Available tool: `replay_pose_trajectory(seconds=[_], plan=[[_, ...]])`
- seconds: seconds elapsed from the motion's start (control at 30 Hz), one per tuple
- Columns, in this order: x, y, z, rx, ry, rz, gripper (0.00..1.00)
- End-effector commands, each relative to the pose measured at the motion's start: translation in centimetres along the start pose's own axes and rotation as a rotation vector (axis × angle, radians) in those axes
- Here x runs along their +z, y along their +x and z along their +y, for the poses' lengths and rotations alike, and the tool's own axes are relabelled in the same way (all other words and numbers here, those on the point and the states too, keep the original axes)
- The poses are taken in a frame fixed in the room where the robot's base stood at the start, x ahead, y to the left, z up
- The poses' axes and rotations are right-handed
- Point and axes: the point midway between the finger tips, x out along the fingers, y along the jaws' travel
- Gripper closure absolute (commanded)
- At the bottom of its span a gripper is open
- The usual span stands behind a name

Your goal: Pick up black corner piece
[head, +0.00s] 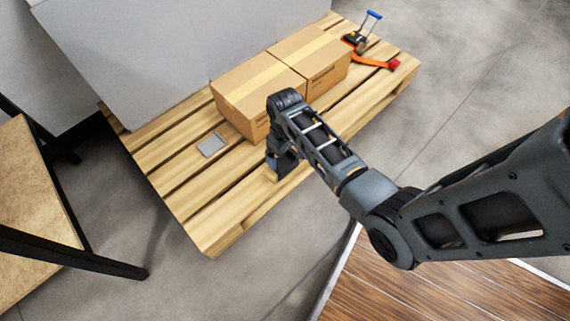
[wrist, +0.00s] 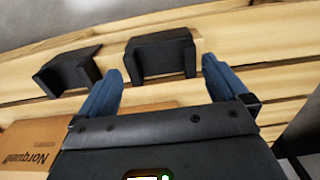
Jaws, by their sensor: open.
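In the wrist view, two black corner pieces lie on the wooden pallet's slats. One black corner piece (wrist: 161,54) is just beyond my gripper (wrist: 161,68), roughly centred between its blue fingertips. The second black corner piece (wrist: 68,71) lies to the left, angled, outside the left finger. My gripper is open, with nothing seen held. I cannot tell whether the fingertips touch the centred piece. In the head view my gripper (head: 283,166) is low over the pallet's near edge, and my arm hides most of the area around it.
Two cardboard boxes (head: 256,92) stand on the pallet (head: 201,207) close to my gripper. A large grey block (head: 180,45) stands behind them. A flat grey square (head: 211,145) lies left of the boxes. An orange strap with a blue-handled tool (head: 371,17) lies at the far right end.

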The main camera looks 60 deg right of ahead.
Motion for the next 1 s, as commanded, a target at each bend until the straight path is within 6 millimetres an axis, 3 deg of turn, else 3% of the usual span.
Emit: replay_pose_trajectory(seconds=[0.03,0.17,0.43,0.8,1.0], plan=[[0.1,1.3,0.0,0.000,0.000,-0.001,0.00],[0.1,2.9,0.0,0.000,0.000,0.000,0.00],[0.1,3.0,0.0,0.000,0.000,0.001,0.00],[0.1,3.0,0.0,0.000,0.000,0.001,0.34],[0.1,3.0,0.0,0.000,0.000,0.001,0.37]])
